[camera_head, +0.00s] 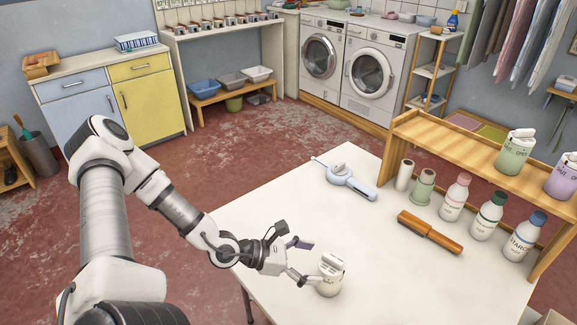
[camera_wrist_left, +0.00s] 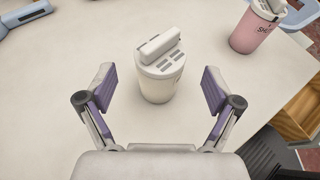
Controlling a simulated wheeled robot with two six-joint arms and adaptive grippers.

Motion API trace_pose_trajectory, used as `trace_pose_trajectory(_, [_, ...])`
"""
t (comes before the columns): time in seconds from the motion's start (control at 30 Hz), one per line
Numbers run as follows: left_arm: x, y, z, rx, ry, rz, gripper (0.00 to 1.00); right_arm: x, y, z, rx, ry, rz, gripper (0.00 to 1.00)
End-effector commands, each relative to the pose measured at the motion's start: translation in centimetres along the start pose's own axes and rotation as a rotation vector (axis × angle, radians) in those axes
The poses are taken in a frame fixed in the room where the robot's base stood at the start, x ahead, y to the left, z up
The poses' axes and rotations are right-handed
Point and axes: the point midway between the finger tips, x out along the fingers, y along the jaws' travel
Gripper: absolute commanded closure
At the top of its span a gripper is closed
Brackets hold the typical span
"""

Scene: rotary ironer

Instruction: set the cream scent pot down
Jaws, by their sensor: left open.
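The cream scent pot (camera_head: 330,280) stands upright on the white table (camera_head: 300,215), near its front part. It has a white slotted lid with a raised bar on top. In the left wrist view the pot (camera_wrist_left: 160,82) is centred ahead of and between the two spread fingers, with clear gaps on both sides. My left gripper (camera_head: 305,264) is open, its purple pads apart and not touching the pot. My right gripper is not in view.
A wooden shelf (camera_head: 443,137) holds a green pot (camera_head: 514,155). A pink pot (camera_wrist_left: 256,30) is near the table edge.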

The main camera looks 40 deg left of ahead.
Motion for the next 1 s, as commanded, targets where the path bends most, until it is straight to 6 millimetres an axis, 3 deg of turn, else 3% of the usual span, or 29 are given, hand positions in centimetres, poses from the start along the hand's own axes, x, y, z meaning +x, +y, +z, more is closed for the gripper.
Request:
trace_pose_trajectory(0.03, [-1.5, 0.1, 1.3, -0.006, -0.003, 0.006, 0.1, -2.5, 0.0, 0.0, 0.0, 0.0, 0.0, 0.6])
trace_pose_trajectory(0.23, [-4.9, 0.0, 1.1, -0.003, 0.002, 0.006, 0.1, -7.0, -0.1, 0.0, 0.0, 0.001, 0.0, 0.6])
trace_pose_trajectory(0.47, [-6.5, -0.1, 0.3, 0.008, 0.008, -0.007, 0.1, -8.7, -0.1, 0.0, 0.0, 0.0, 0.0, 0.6])
trace_pose_trajectory(0.57, [-6.2, -1.9, -0.5, 0.08, 0.073, -0.103, 0.1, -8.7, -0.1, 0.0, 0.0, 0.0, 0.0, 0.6])
trace_pose_trajectory(0.67, [-6.3, -5.7, -2.3, 0.265, 0.235, -0.328, 0.1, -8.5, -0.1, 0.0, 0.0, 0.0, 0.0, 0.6])
trace_pose_trajectory(0.8, [-8.8, -10.4, -7.1, 0.677, 0.545, -0.744, 0.1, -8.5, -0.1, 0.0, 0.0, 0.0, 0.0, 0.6])
trace_pose_trajectory(0.9, [-10.7, -11.1, -9.6, 1.024, 0.708, -1.0, 0.1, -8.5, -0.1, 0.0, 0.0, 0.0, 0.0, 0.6])
trace_pose_trajectory(1.0, [-10.6, -11.1, -10.7, 1.403, 0.769, -1.203, 0.1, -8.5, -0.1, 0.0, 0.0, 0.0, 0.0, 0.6])
